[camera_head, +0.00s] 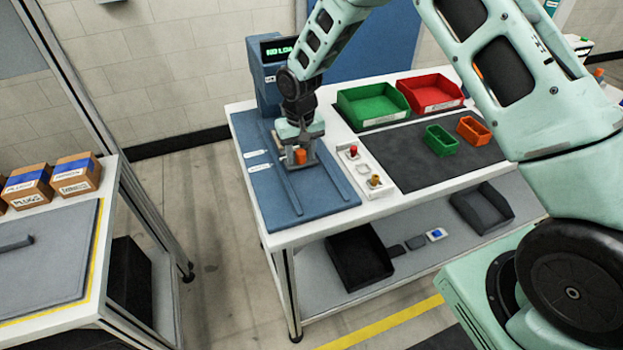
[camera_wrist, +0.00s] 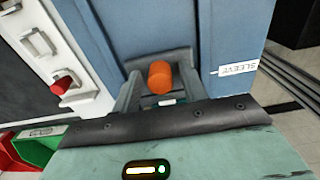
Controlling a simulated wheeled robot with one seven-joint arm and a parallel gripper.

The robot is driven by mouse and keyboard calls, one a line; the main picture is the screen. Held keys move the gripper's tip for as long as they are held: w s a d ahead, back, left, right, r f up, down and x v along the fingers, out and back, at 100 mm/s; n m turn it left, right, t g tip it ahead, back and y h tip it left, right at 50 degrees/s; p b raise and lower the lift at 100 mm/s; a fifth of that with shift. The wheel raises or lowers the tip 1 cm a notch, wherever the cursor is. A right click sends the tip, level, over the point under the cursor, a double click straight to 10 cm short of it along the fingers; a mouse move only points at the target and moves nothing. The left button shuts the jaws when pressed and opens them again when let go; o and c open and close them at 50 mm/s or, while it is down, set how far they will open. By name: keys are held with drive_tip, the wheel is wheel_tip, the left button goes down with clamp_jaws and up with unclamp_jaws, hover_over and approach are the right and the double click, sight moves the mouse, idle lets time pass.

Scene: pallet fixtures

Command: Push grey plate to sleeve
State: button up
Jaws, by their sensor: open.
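A grey plate (camera_wrist: 152,58) with an upright orange cylinder (camera_wrist: 160,77) on it sits on the blue board, between the two rails. In the head view the orange cylinder (camera_head: 300,156) shows just under my gripper (camera_head: 301,149), and the plate is mostly hidden. My gripper is open and low over the board. In the wrist view its fingers (camera_wrist: 160,88) stand on either side of the orange cylinder; I cannot tell whether they touch anything. The white SLEEVE label (camera_wrist: 238,68) is on the blue board, to the right of the plate in the wrist view.
The blue board (camera_head: 268,198) lies at the table's left end, below a blue press with a green-lit display (camera_head: 283,49). A white strip with red and yellow buttons (camera_head: 358,168) is on its right. Green (camera_head: 372,104) and red bins (camera_head: 431,92) stand farther right.

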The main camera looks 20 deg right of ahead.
drive_tip(key=shift+s+a+f, duration=0.2)
drive_tip(key=shift+s+f, duration=0.3)
drive_tip(key=shift+f, duration=0.2)
drive_tip(key=shift+w+r+p, duration=0.15)
drive_tip(key=shift+r+p, duration=0.7)
drive_tip(key=shift+r, duration=0.2)
drive_tip(key=shift+w+d+r+p, duration=0.1)
drive_tip(key=shift+r+p, duration=0.8)
drive_tip(key=shift+r, duration=0.7)
drive_tip(key=shift+w+d+r+p, duration=0.1)
drive_tip(key=shift+r+p, duration=0.8)
drive_tip(key=shift+r, duration=0.65)
